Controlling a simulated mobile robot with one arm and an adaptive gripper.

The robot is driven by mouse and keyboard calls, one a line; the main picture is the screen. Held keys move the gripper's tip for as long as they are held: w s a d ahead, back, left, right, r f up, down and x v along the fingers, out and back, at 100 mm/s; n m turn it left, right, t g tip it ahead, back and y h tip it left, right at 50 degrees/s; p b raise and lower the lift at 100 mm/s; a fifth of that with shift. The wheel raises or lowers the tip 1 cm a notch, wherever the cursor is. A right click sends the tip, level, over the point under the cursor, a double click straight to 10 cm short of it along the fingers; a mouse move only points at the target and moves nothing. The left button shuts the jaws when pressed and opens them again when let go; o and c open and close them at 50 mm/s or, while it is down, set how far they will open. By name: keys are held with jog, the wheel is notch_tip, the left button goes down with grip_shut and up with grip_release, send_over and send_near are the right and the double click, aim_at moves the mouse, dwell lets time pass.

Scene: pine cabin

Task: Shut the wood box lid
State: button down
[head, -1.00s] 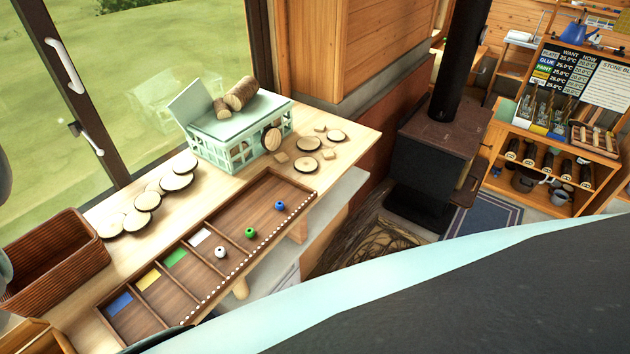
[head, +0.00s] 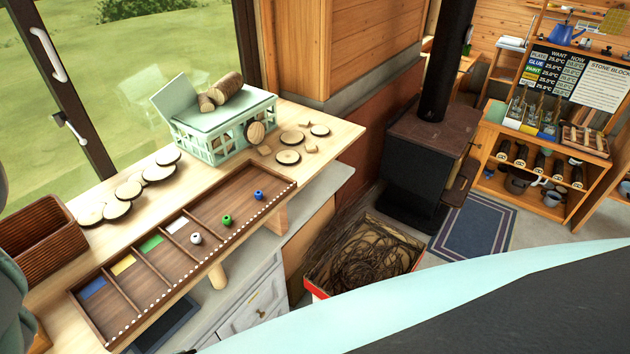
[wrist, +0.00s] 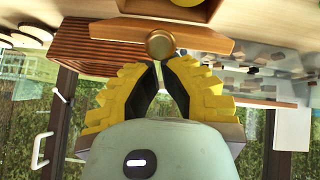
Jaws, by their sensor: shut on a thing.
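In the wrist view a wooden piece (wrist: 200,47) with a round brass-coloured knob (wrist: 160,43) lies just beyond my fingertips; it looks like part of the wood box or its lid. My gripper (wrist: 158,64), with yellow ribbed fingers and dark pads, is closed in at the knob and appears to pinch it. The fingertips hide the contact. A yellow round thing (wrist: 182,10) shows at the top edge. I cannot tell how far the lid is open. My gripper is outside the head view.
A brown ribbed bin (head: 40,247) stands open at the bench's left end. A divided tray (head: 188,262) with coloured beads lies along the front edge. A mint crate (head: 212,148) bearing logs stands behind, with wood slices around it. A stove (head: 425,160) and twig box (head: 322,280) stand right.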

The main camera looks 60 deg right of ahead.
jog(key=shift+s+a+f+t+b, duration=0.15)
jog(key=shift+s+f+t+b, duration=1.1)
jog(key=shift+b, duration=2.55)
jog(key=s+f+t+b, duration=0.1)
jog(key=b, duration=0.6)
jog(key=s+f+t+b, duration=0.1)
jog(key=f+t+b, duration=0.1)
jog(key=b, duration=0.6)
jog(key=s+f+t+b, duration=0.1)
jog(key=f+b, duration=0.1)
jog(key=b, duration=0.5)
jog(key=shift+s+f+t, duration=0.1)
jog(key=shift+f+t, duration=0.1)
jog(key=shift+t, duration=0.15)
jog(key=shift+s+b, duration=0.1)
jog(key=shift+b, duration=0.5)
jog(key=shift+r, duration=0.1)
